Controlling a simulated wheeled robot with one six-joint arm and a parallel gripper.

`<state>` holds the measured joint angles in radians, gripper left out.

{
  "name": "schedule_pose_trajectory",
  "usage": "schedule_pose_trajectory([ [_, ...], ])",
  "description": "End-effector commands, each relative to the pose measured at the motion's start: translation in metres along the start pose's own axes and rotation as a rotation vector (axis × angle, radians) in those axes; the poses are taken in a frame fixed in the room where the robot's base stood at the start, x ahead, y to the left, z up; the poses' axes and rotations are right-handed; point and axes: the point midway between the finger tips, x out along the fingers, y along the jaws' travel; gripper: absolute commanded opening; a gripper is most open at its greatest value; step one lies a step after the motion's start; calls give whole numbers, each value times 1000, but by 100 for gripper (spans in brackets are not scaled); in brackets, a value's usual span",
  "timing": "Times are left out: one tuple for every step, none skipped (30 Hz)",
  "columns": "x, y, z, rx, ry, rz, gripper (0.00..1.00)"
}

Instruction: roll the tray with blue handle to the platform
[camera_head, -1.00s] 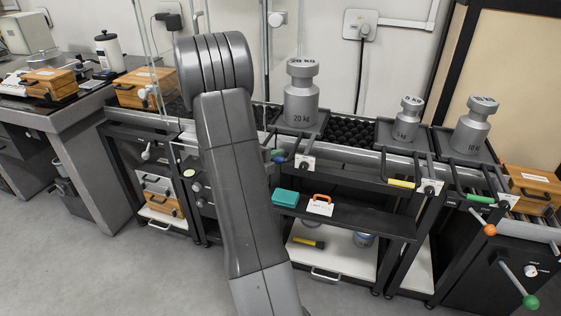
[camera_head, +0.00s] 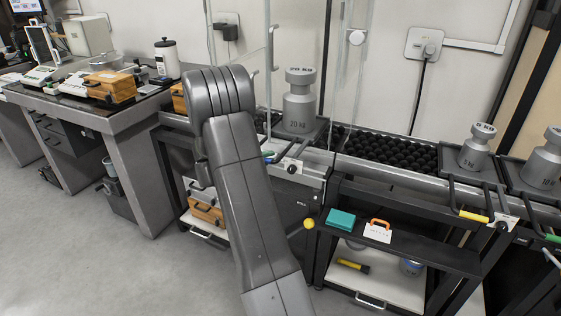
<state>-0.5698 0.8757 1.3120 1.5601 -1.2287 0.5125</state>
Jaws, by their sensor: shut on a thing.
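The tray with the blue handle (camera_head: 269,159) carries a large grey 20 kg weight (camera_head: 299,112) on the roller counter behind my arm. The weight stands upright. Only the right end of the blue handle shows, beside my forearm; the rest is hidden. My gripper is hidden behind my own arm, so its fingers and their contact with the handle cannot be seen. Glass panes stand at both sides of the weight. The platform cannot be clearly made out; my arm covers the counter left of the tray.
Black rollers (camera_head: 390,150) lie bare to the right of the tray. Beyond them stands a smaller weight (camera_head: 475,146) on a tray with a yellow handle (camera_head: 474,216). A lower shelf (camera_head: 435,258) holds a teal box (camera_head: 341,219).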

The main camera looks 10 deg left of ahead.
Motion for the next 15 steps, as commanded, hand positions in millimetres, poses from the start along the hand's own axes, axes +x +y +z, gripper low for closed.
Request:
schedule_pose_trajectory([
  [-3, 1, 5, -1, 0, 1, 0],
  [-4, 1, 8, -1, 0, 1, 0],
  [-5, 1, 10, -2, 0, 1, 0],
  [-6, 1, 12, -2, 1, 1, 0],
  [-6, 1, 13, -2, 1, 1, 0],
  [-6, 1, 15, -2, 2, 2, 0],
  [-7, 1, 16, -2, 2, 2, 0],
  [-7, 1, 16, -2, 2, 2, 0],
  [-7, 1, 17, -2, 2, 2, 0],
  [-7, 2, 17, -2, 3, 2, 0],
  [-7, 2, 17, -2, 3, 2, 0],
  [-7, 2, 17, -2, 3, 2, 0],
  [-7, 2, 17, -2, 3, 2, 0],
  [-7, 2, 17, -2, 3, 2, 0],
  [-7, 2, 17, -2, 4, 2, 0],
])
